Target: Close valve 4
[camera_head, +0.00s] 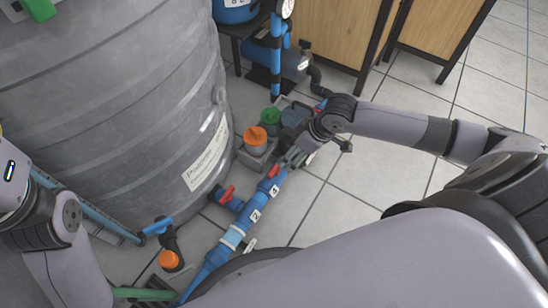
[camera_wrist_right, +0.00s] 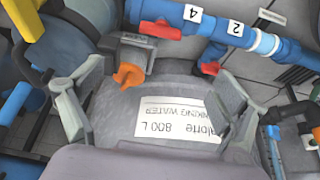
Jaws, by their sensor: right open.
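A blue pipe (camera_head: 262,199) with white number labels runs along the floor beside the grey tank. In the right wrist view, the label "4" (camera_wrist_right: 193,14) sits beside a red valve handle (camera_wrist_right: 160,30), which lies roughly along the pipe. That handle appears in the head view as the red lever (camera_head: 274,171) near the pipe's upper end. My right gripper (camera_head: 294,157) is open just above and right of this lever. In the right wrist view, its spread fingers (camera_wrist_right: 158,85) have the handle above the gap between them. I cannot tell whether they touch anything. My left gripper is out of view.
The large grey tank (camera_head: 120,100) fills the left. Another red valve handle (camera_head: 227,194) sits lower on the piping. Orange-capped (camera_head: 255,135) and green-capped (camera_head: 270,116) parts stand close by my right gripper. The tiled floor (camera_head: 350,185) to the right is clear.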

